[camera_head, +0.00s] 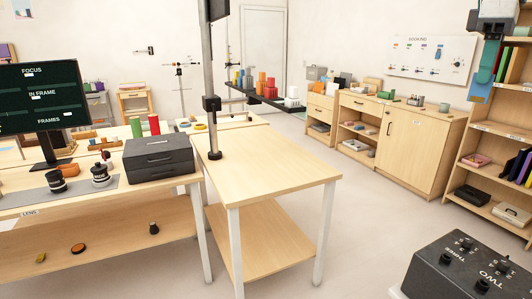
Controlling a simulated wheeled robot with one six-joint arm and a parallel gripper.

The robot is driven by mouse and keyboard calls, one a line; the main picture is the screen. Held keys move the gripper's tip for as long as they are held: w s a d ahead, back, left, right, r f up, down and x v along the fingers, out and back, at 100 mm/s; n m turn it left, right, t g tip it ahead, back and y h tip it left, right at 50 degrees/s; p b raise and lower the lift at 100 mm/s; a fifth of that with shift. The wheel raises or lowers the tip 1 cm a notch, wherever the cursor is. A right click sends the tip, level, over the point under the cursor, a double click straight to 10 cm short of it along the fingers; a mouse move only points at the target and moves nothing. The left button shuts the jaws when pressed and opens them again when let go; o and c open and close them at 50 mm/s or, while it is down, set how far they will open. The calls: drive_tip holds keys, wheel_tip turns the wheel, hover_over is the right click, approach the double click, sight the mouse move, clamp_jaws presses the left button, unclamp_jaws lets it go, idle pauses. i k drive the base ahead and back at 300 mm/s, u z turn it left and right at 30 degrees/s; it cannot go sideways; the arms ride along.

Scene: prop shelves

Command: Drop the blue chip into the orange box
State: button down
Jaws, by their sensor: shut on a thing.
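My gripper (483,78) hangs at the upper right edge, in front of the tall bookshelf. It is shut on a small blue piece, which I take as the blue chip (478,91); it is partly hidden by the fingers. Small orange blocks or boxes (261,81) stand on a dark raised shelf in the middle, far left of my gripper. I cannot tell whether one of them is the orange box.
A wooden table (275,165) with a grey post stands in the middle. A dark case (160,157) is on the left bench. A black switch box (465,268) is at the lower right. Low cabinets (425,140) line the back wall. The floor between is clear.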

sight(72, 173)
drive_tip(key=u, duration=0.55)
drive_tip(key=i, duration=1.55)
drive_tip(key=u, duration=1.2)
drive_tip(key=i, duration=0.4)
drive_tip(key=u, duration=0.15)
